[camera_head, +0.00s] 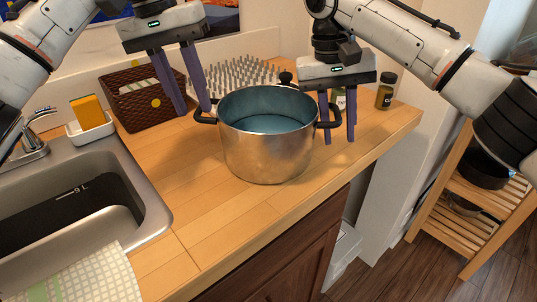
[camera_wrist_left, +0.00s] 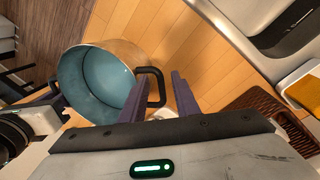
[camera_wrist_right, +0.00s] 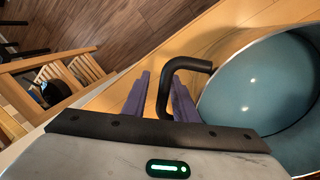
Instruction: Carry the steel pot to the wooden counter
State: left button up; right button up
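The steel pot (camera_head: 268,151), silvery outside and blue-grey inside with two black side handles, stands upright on the wooden counter (camera_head: 200,200). It looks empty. My left gripper (camera_head: 194,112) is open at the pot's left handle. In the left wrist view that black handle (camera_wrist_left: 159,80) lies between the spread fingers. My right gripper (camera_head: 339,141) is open at the pot's right handle, with its fingers pointing down. In the right wrist view this handle (camera_wrist_right: 180,64) reaches in between the fingers. Neither gripper is closed on its handle.
A sink (camera_head: 155,205) with a faucet is at the left. A brown basket (camera_head: 135,108), a spiked rack (camera_head: 235,73) and a dark jar (camera_head: 385,92) stand behind the pot. A sponge holder (camera_head: 92,128) is by the sink. The counter's front edge is close to the pot.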

jog(key=shift+a+r, duration=0.15)
pick_arm(q)
jog(key=shift+a+r, duration=0.1)
jog(key=shift+r, duration=0.05)
pick_arm(e)
notch_tip(320, 180, up, 12)
jog(key=a, duration=0.2)
jog(key=shift+w+f, duration=0.15)
jog(key=shift+f, duration=0.1)
pick_arm(q)
jog(key=o, duration=1.3)
notch_tip(320, 180, up, 10)
jog(key=p, duration=1.3)
pick_arm(e)
notch_tip(320, 180, up, 13)
